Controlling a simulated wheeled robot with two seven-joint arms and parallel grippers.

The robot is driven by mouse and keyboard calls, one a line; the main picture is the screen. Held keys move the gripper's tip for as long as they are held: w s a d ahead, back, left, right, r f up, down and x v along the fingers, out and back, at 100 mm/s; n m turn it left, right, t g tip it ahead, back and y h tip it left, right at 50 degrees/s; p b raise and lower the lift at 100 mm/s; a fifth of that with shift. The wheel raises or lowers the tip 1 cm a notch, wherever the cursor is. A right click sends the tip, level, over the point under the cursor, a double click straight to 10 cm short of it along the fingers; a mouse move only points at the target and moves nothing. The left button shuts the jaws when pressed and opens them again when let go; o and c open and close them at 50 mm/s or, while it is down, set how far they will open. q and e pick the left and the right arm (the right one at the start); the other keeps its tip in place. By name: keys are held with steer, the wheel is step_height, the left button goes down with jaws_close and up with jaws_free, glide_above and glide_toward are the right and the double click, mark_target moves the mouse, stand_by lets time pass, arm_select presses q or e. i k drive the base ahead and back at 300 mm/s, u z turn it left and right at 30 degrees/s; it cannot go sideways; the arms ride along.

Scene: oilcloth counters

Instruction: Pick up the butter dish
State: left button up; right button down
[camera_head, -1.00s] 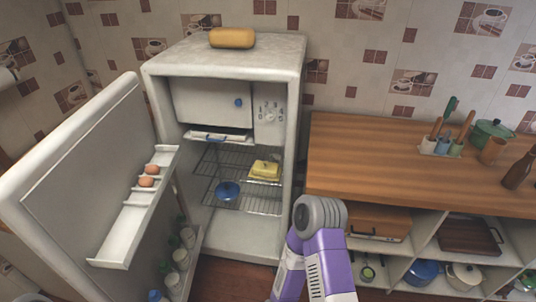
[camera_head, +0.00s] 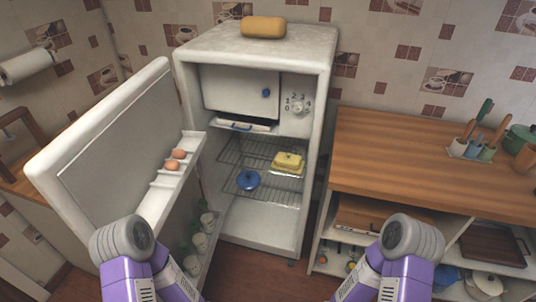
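The yellow butter dish (camera_head: 288,162) sits on a wire shelf inside the open fridge, toward the right side. A blue lidded bowl (camera_head: 248,180) stands on the wire shelving to its left and nearer. My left arm shows at the lower left, in front of the fridge door, and my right arm shows at the lower right, in front of the low shelves. Only purple and grey arm links are visible. Neither gripper's fingers are in the picture. Both arms are well short of the butter dish.
The fridge door (camera_head: 110,135) stands open to the left, with eggs (camera_head: 176,160) and bottles in its racks. A loaf-shaped yellow-brown thing (camera_head: 263,27) lies on the fridge top. A wooden counter (camera_head: 400,155) with open shelves stands right of the fridge. Floor shows between my arms.

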mark_target(289, 162)
steer(key=z, duration=0.8)
steer(key=i, duration=1.15)
steer(key=u, duration=1.9)
